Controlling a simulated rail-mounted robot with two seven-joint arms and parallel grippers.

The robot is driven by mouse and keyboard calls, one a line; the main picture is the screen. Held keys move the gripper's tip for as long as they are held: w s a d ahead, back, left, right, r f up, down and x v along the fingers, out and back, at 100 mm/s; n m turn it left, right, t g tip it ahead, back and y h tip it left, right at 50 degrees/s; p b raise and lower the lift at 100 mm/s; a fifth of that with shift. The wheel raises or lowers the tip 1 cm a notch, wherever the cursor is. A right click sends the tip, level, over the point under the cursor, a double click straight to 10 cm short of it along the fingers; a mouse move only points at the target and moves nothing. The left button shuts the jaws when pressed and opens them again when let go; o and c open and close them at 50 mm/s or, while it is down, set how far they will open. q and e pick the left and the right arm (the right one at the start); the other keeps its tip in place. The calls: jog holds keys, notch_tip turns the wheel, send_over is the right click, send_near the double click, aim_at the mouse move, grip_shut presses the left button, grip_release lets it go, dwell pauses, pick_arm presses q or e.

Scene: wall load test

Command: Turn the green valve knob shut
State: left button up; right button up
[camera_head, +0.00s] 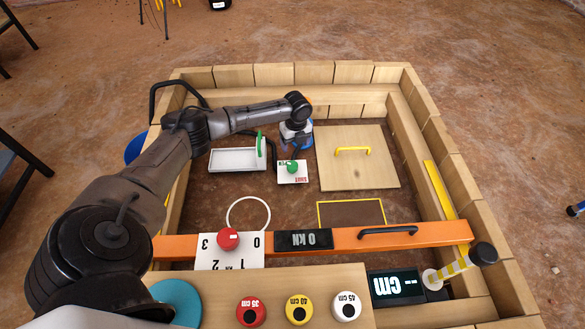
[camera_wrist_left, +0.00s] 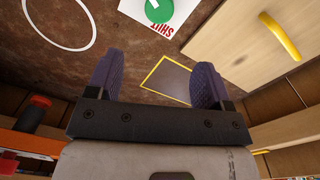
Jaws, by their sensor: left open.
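The green valve knob (camera_head: 292,167) sits on a white plate (camera_head: 300,178) with red "SHUT" lettering, on the brown floor inside the wooden frame. In the left wrist view the knob (camera_wrist_left: 158,10) is cut by the top edge and shows a white mark on its top. My left gripper (camera_head: 296,138) shows just above the knob in the head view; its fingers are hard to make out there. In the left wrist view my left gripper (camera_wrist_left: 156,68) is open and empty, its purple fingers apart from the knob. My right gripper is not in view.
A white tray (camera_head: 232,159) with an upright green handle stands left of the plate. A wooden panel (camera_head: 355,175) with a yellow handle lies to the right. An orange beam (camera_head: 345,239) crosses the front. Floor between plate and beam is clear, with a white ring (camera_head: 230,206) marked.

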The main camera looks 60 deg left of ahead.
aim_at(293, 165)
pick_arm(q)
jog(key=f+b, duration=0.2)
jog(key=f, duration=0.2)
jog(key=f+b, duration=0.3)
jog(key=f, duration=0.2)
jog(key=f+b, duration=0.3)
jog(key=f, duration=0.1)
jog(key=shift+s+a+f, duration=0.3)
jog(key=shift+f, duration=0.1)
jog(key=c, duration=0.9)
